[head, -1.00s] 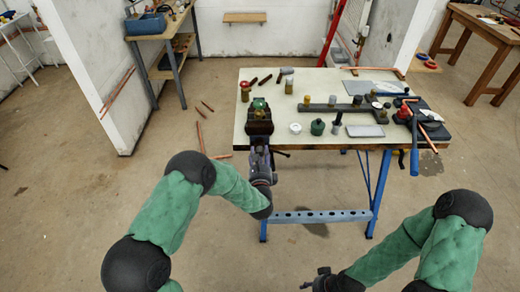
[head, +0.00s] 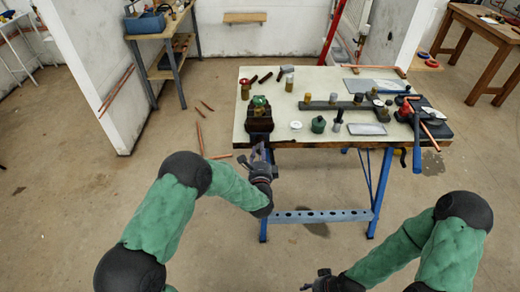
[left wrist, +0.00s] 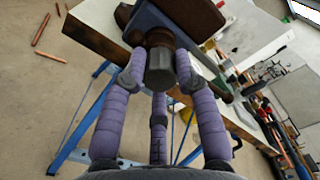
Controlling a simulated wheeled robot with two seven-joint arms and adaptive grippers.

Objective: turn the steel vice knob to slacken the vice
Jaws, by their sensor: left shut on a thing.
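The vice (head: 259,124) is clamped at the front left of the workbench, a dark brown block with a green-topped thing above it. Its steel knob (left wrist: 160,70) is a grey, faceted end piece in the left wrist view, with a rusty collar behind it. My left gripper (head: 258,157) is at the vice's front, below the bench top edge. In the left wrist view its purple-grey fingers (left wrist: 158,78) are shut around the knob, one on each side and one below. My right gripper (head: 318,281) is low at the bottom edge, away from the bench; its fingers are too small to read.
The workbench (head: 345,90) carries a white cup (head: 295,125), a green pot (head: 318,124), a grey tray (head: 367,129), a long dark bar and a blue-handled tool (head: 416,143) overhanging the front. Blue legs stand below. Copper pipes (head: 200,130) lie on the floor at left.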

